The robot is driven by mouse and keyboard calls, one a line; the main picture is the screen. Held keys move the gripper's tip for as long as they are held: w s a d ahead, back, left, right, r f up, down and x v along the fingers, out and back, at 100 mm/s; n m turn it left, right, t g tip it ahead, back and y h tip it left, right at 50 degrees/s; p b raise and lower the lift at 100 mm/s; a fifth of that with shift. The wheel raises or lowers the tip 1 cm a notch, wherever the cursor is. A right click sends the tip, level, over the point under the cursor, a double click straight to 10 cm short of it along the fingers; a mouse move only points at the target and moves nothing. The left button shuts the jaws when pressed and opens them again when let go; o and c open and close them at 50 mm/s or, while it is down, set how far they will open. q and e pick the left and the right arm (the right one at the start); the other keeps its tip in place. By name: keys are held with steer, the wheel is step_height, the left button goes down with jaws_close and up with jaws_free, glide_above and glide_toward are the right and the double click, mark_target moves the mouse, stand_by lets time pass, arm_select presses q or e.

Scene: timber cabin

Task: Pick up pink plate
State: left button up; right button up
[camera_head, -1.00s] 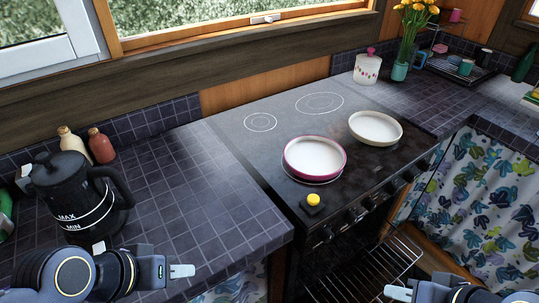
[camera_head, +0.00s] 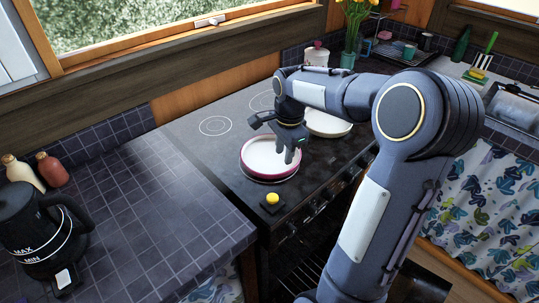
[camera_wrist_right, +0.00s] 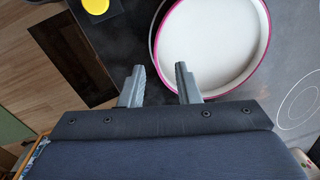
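The pink plate (camera_head: 258,158) is white inside with a pink rim and lies flat on the black stove top. It also shows at the top of the right wrist view (camera_wrist_right: 215,38), partly cut off by the frame. My right gripper (camera_head: 288,156) reaches over the plate's right part in the head view. I cannot tell whether a finger touches the rim. My left gripper is out of view.
A white pan or plate (camera_head: 328,124) sits behind my right arm on the stove. A yellow-topped black item (camera_head: 272,198) lies near the stove's front edge, close to the plate. A black kettle (camera_head: 35,235) and two bottles stand on the tiled counter (camera_head: 165,215) at left.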

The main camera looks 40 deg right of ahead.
mark_target(283, 171)
steer(key=f, duration=0.7)
steer(key=shift+w+d+f+p, duration=0.1)
steer(key=shift+w+f+p, duration=0.15)
steer(key=shift+f+p, duration=0.1)
steer(key=shift+r, duration=0.1)
jaws_close()
